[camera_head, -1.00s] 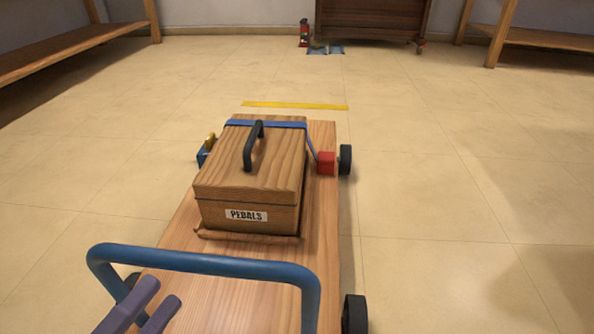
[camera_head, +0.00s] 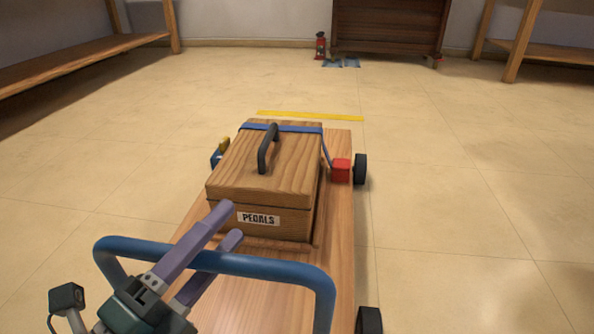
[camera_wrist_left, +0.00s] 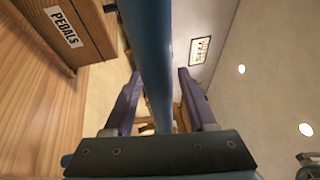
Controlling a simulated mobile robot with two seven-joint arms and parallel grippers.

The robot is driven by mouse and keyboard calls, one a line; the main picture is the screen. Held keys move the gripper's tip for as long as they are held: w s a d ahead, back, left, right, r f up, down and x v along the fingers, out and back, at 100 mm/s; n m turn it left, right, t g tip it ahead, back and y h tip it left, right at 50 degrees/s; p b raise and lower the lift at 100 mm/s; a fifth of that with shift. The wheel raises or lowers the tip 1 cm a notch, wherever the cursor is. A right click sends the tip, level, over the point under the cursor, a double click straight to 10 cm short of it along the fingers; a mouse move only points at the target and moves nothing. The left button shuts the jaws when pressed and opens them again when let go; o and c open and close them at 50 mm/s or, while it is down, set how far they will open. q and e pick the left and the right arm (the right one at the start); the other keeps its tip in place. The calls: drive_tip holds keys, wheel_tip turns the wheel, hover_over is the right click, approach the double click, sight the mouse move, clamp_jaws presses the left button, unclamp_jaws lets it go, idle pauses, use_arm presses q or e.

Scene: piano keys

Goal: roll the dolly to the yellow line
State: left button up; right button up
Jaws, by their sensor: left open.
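The wooden dolly (camera_head: 335,240) stands on the floor with dark wheels and a blue bar handle (camera_head: 270,266) at its near end. A wooden box (camera_head: 268,168) labelled PEDALS, with a black handle, sits on it under a blue strap. The yellow line (camera_head: 310,116) lies on the floor just beyond the dolly's far end. My left gripper (camera_head: 232,222) is open, its purple fingers reaching across the handle bar. In the left wrist view the blue bar (camera_wrist_left: 147,60) runs between the two spread fingers. My right gripper is not in view.
Tiled floor is clear on both sides and past the line. A dark wooden cabinet (camera_head: 388,28) stands at the back, with a red object (camera_head: 320,45) and blue patches (camera_head: 341,62) nearby. Wooden benches stand at left (camera_head: 85,58) and right (camera_head: 545,50).

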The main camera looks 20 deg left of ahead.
use_arm(q)
drive_tip(key=shift+c, duration=0.2)
clamp_jaws()
idle(1.1)
